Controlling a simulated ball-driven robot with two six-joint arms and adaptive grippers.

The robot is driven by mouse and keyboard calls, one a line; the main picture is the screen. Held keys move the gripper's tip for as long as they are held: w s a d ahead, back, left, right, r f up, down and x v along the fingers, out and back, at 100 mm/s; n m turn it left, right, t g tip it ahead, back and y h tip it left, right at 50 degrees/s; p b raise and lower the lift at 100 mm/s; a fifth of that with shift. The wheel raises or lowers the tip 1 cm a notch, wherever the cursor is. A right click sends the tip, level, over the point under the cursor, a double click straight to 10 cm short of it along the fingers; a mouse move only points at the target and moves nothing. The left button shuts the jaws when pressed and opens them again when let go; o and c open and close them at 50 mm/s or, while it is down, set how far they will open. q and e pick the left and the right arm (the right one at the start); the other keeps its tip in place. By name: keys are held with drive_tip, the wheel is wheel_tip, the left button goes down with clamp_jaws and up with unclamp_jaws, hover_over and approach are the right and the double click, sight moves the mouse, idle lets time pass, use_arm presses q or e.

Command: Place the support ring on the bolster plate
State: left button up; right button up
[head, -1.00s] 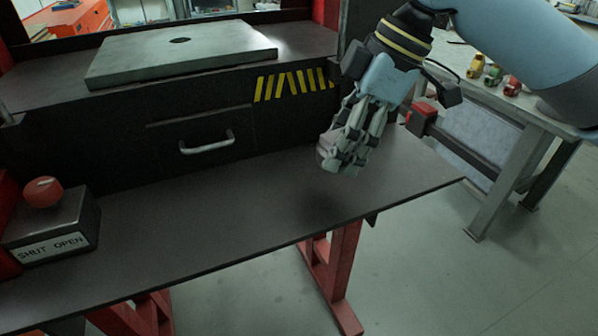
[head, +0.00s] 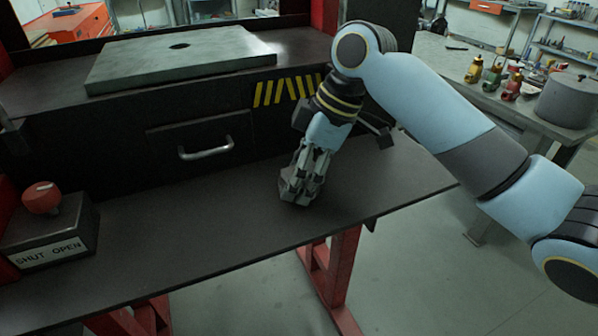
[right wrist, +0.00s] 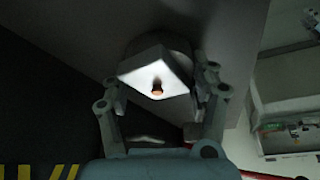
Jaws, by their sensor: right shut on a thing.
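The bolster plate (head: 225,52) is a flat grey metal slab with a dark hole in its middle. It lies on the dark upper bed at the back left of the head view. My right gripper (head: 296,192) points down over the front ledge, to the right of and below the plate. In the right wrist view its fingers (right wrist: 158,85) are shut on a grey rounded piece, which I take to be the support ring (right wrist: 148,68); its near face is bright with a small dark and orange spot. In the head view the fingers mostly hide it. My left gripper is out of view.
The dark front ledge (head: 180,230) is mostly clear. A drawer with a metal handle (head: 205,148) is in the front below the plate. A control box (head: 55,235) with a red button stands at left. Small valves (head: 492,78) and a grey pot (head: 567,100) stand on the right bench.

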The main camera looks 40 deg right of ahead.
drive_tip(key=o, duration=1.6)
drive_tip(key=shift+f, duration=0.1)
